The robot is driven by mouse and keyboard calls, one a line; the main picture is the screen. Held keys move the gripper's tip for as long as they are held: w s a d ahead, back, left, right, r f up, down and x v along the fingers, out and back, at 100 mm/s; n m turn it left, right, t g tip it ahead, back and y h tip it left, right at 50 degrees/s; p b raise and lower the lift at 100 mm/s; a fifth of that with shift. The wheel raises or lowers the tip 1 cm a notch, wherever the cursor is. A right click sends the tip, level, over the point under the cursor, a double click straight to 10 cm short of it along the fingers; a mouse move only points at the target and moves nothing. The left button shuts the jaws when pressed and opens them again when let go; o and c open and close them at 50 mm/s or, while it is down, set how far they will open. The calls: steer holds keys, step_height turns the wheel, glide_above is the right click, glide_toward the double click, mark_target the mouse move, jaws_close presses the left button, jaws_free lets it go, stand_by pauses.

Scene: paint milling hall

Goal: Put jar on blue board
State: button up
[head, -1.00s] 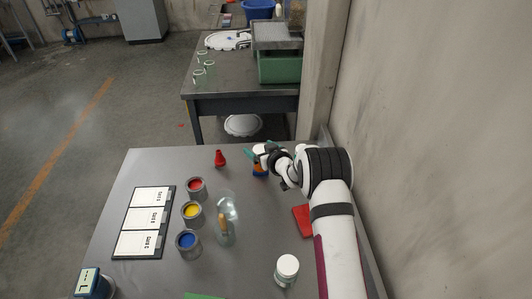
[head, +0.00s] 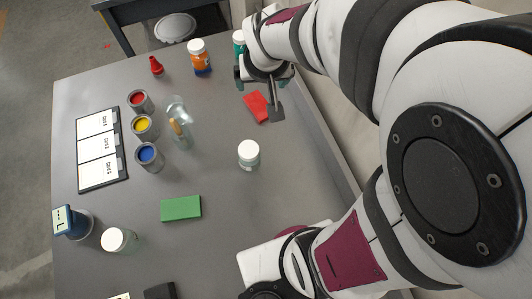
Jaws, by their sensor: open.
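Several lidded jars stand upright on the grey table: an orange and blue one with a white lid (head: 199,57) at the back, a teal one (head: 238,41) beside my gripper and partly hidden by my arm, a white one (head: 249,155) in the middle, and another white one (head: 117,240) at front left. I cannot tell which is the task's jar. My gripper (head: 266,82) is open and empty, pointing down near the back right edge, behind a red board (head: 256,107). A green board (head: 181,208) lies at front centre. I see no blue board.
Red (head: 139,101), yellow (head: 144,127) and blue (head: 149,156) paint cans stand at left beside a label panel (head: 101,149). Near them are a clear glass vessel (head: 175,113), a red bottle (head: 156,66) and a blue device (head: 73,222). A wall runs along the right.

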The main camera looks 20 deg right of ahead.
steer(key=s+a+r+m+g+y, duration=0.1)
steer(key=s+a+g, duration=0.1)
steer(key=s, duration=0.9)
steer(key=s+a+m+g+y, duration=0.1)
steer(key=s+a+g, duration=0.2)
steer(key=s, duration=0.8)
steer(key=shift+a+r+m+y, duration=0.4)
steer(key=shift+a, duration=0.35)
